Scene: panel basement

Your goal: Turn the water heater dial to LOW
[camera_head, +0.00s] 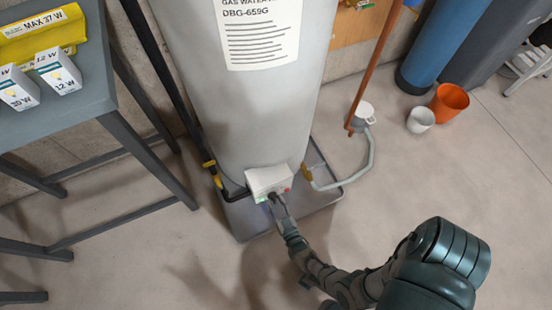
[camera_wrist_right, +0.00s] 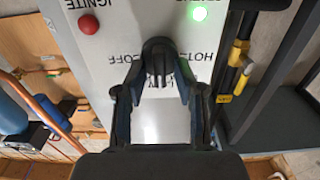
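The tall pale grey water heater (camera_head: 245,115) stands on a tray in the head view, with a small white control box (camera_head: 268,181) low on its front. My right gripper (camera_head: 276,202) reaches that box from below. In the right wrist view the black dial (camera_wrist_right: 158,50) stands out from the control panel (camera_wrist_right: 115,45). My right gripper (camera_wrist_right: 158,76) has its fingertips close in on both sides of the dial and appears shut on it. HOT and OFF lettering shows beside the dial; the fingers partly cover the panel, and I cannot read LOW. My left gripper is not in view.
The panel has a red ignite button (camera_wrist_right: 89,25) and a lit green light (camera_wrist_right: 200,14). A dark table (camera_head: 85,95) with bulb boxes stands left. A copper pipe (camera_head: 375,65) and hose (camera_head: 350,178) are right of the heater. Buckets (camera_head: 450,102) stand farther right; the front-right floor is clear.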

